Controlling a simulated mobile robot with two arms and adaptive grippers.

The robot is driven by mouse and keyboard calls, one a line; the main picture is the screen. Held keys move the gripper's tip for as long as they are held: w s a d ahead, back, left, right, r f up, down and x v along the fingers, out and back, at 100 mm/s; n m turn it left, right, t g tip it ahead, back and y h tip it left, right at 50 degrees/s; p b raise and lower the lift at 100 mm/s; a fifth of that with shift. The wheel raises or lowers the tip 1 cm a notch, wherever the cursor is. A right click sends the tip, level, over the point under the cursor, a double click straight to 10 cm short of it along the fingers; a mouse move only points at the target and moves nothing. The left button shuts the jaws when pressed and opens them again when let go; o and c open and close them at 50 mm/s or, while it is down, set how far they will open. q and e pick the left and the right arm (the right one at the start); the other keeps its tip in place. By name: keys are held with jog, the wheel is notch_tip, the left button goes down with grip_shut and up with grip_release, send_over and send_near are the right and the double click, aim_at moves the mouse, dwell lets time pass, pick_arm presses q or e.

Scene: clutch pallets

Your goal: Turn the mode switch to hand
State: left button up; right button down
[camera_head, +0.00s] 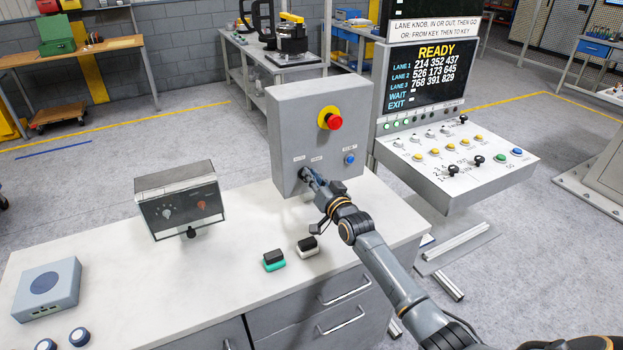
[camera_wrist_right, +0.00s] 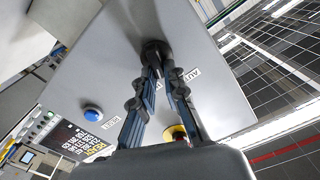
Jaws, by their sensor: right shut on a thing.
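The mode switch (camera_wrist_right: 155,52) is a dark knob on the front of a grey control box (camera_head: 290,115). In the head view it is mostly hidden by my right gripper (camera_head: 308,176). My right gripper, also in the right wrist view (camera_wrist_right: 160,70), is shut on the switch with a fingertip on each side. The box also carries a red emergency stop button (camera_head: 334,122) on a yellow ring and a blue button (camera_head: 349,159). My left gripper is not in view.
A console (camera_head: 455,160) with a READY screen (camera_head: 433,75) stands to the right. On the white worktop (camera_head: 120,270) are a covered box with knobs (camera_head: 178,205), a green-based block (camera_head: 273,260), a white-based block (camera_head: 307,246) and a grey-blue box (camera_head: 47,289).

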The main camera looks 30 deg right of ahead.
jog(key=shift+d+f+m+b, duration=0.15)
jog(key=shift+m+b, duration=0.25)
jog(key=shift+m, duration=1.4)
jog(key=shift+d+f+m+b, duration=0.15)
jog(key=shift+m+b, duration=0.25)
jog(key=shift+m, duration=1.4)
jog(key=c, duration=1.4)
grip_release()
jog(key=shift+s, duration=0.1)
jog(key=s, duration=1.2)
